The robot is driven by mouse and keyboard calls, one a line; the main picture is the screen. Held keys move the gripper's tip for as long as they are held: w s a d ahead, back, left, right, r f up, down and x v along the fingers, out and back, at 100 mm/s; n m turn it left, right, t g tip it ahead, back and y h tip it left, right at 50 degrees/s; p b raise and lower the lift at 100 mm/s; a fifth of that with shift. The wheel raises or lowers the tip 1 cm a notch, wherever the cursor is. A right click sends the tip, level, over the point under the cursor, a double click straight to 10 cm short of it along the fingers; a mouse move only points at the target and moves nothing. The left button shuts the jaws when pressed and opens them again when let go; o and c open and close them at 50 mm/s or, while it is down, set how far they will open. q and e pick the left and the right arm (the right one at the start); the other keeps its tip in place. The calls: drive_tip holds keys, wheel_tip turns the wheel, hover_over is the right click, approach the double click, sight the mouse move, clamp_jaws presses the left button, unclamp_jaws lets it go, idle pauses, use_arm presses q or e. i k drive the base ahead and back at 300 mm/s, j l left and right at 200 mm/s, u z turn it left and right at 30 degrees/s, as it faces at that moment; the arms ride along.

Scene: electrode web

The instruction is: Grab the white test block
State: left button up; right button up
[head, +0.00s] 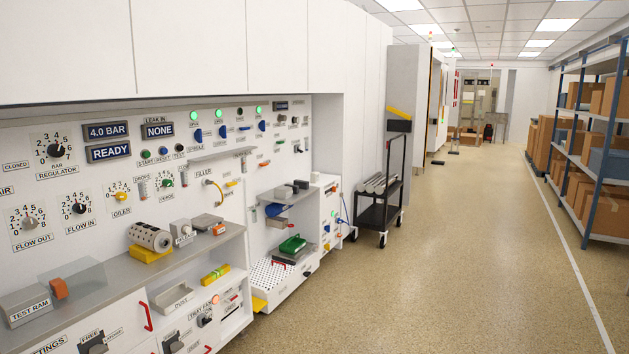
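A small whitish block (182,233) with a dark-lettered label stands on the grey shelf (196,247) of the left wall panel; the lettering is too small to read, so I cannot tell for sure that it is the white test block. Just left of it, a pale cylinder with dark holes (150,236) lies on a yellow block (150,254). Right of it are a flat grey piece (207,222) and a small orange block (219,229). Neither of my grippers is in view.
A grey test ram (30,304) with an orange tip sits at the near end of the shelf. Knobs and displays cover the panel above. A black cart (378,214) stands farther along. Shelving with boxes (590,150) lines the right. The floor between (450,270) is clear.

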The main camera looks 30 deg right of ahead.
sight(314, 176)
drive_tip(key=i+l+z, duration=1.05)
drive_tip(key=i, duration=0.15)
drive_tip(key=i+z, duration=0.45)
drive_tip(key=i, duration=3.6)
drive_tip(key=i+l+u, duration=0.1)
drive_tip(key=i, duration=0.6)
drive_tip(key=i+l+u, duration=0.1)
drive_tip(key=i+u, duration=0.3)
drive_tip(key=i+l+u, duration=0.2)
drive_tip(key=u, duration=0.2)
drive_tip(key=i+l+u, duration=1)
drive_tip(key=l, duration=0.15)
drive_tip(key=k, duration=0.1)
